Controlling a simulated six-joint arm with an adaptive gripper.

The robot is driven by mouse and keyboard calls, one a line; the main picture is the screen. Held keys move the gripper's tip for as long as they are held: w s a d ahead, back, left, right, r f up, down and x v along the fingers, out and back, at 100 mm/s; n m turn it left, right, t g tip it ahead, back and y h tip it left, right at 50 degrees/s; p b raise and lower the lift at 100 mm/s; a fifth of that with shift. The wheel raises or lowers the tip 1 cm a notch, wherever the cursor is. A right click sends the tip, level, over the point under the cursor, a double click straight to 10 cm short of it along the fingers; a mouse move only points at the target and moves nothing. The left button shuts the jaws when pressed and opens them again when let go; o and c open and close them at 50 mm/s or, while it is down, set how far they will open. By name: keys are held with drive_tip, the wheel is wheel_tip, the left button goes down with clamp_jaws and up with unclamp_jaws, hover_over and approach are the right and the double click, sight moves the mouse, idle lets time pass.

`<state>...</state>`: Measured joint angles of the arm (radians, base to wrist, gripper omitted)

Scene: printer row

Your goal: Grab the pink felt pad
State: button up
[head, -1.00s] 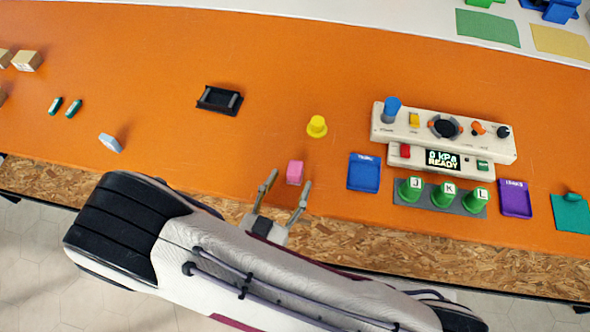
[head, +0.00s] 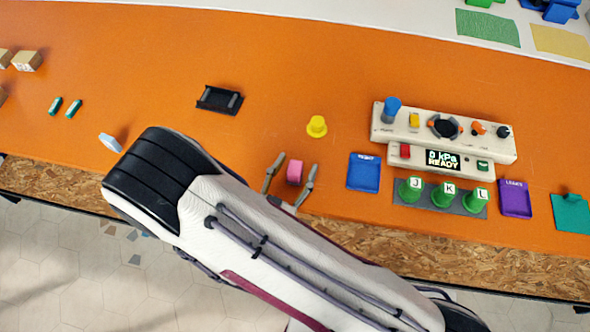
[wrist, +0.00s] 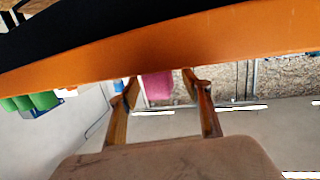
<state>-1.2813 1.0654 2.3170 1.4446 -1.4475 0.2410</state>
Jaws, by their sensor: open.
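The pink felt pad (head: 294,173) is a small pink block on the orange table, near its front edge, left of the blue tray. My gripper (head: 296,165) is open, with one finger on each side of the pad and a gap showing on both sides in the head view. In the wrist view the pad (wrist: 157,86) appears pink between the open fingertips (wrist: 162,77), a little closer to the left finger. Contact with either finger cannot be made out. Nothing is held.
A yellow knob-shaped piece (head: 317,126) stands just behind the pad. A blue tray (head: 364,172) lies to the right, then green pegs marked with letters (head: 443,194) and a control panel (head: 401,128). A black holder (head: 219,100) sits back left. The table between is clear.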

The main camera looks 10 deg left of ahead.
sight(295, 167)
idle(0.5)
drive_tip(key=c, duration=1.4)
drive_tip(key=shift+o, duration=0.2)
drive_tip(key=shift+r, duration=5)
